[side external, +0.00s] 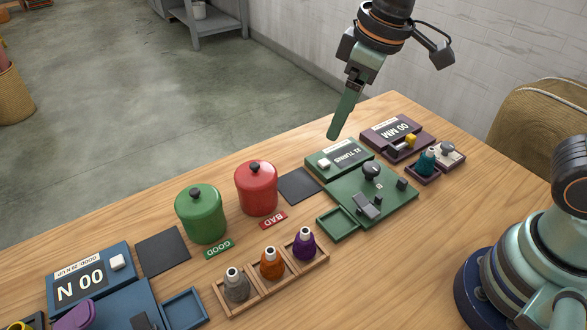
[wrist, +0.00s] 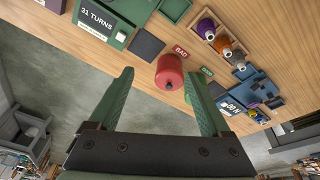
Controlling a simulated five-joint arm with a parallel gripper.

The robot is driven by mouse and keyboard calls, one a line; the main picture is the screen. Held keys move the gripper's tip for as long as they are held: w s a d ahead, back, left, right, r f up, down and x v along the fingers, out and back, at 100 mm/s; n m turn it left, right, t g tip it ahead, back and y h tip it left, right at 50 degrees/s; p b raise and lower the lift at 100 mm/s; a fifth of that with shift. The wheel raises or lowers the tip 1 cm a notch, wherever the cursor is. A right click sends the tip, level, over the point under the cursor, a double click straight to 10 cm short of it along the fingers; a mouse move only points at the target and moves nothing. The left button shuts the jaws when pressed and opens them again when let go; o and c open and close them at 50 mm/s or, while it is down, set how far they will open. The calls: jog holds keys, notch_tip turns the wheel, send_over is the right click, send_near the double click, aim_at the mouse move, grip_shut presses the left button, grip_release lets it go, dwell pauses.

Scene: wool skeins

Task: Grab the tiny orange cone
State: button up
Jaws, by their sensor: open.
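The small orange cone (side external: 271,264) stands upright in the middle slot of a wooden three-slot rack (side external: 287,287), between a grey cone (side external: 236,286) and a purple cone (side external: 304,245). In the wrist view the orange cone (wrist: 224,46) shows at the upper right, beyond my fingers. My gripper (side external: 335,135) is raised above the far edge of the table, well apart from the cone. In the wrist view my gripper (wrist: 159,75) has its green fingers spread wide with nothing held between them.
A red lidded canister (side external: 256,190) and a green lidded canister (side external: 201,215) stand behind the rack. A green device (side external: 371,195) with an empty tray (side external: 338,224) is to its right, and a blue device (side external: 100,285) to its left. The table front right of the rack is clear.

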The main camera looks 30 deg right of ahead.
jog(key=a+f+n+g, duration=0.2)
jog(key=a+f+n, duration=0.25)
jog(key=a, duration=0.65)
jog(key=n+h, duration=0.1)
jog(key=n, duration=0.1)
send_over(270, 250)
notch_tip(270, 250, down, 4)
jog(key=shift+n+g, duration=0.25)
jog(key=shift+g, duration=0.15)
jog(key=f, duration=0.6)
jog(key=shift+w+a+f, duration=0.15)
jog(key=shift+w+f, duration=0.05)
jog(key=shift+w, duration=0.05)
jog(key=shift+s+f, duration=0.15)
jog(key=shift+f, duration=1.25)
jog(key=shift+s+f, duration=0.15)
jog(key=shift+f, duration=1.2)
grip_shut()
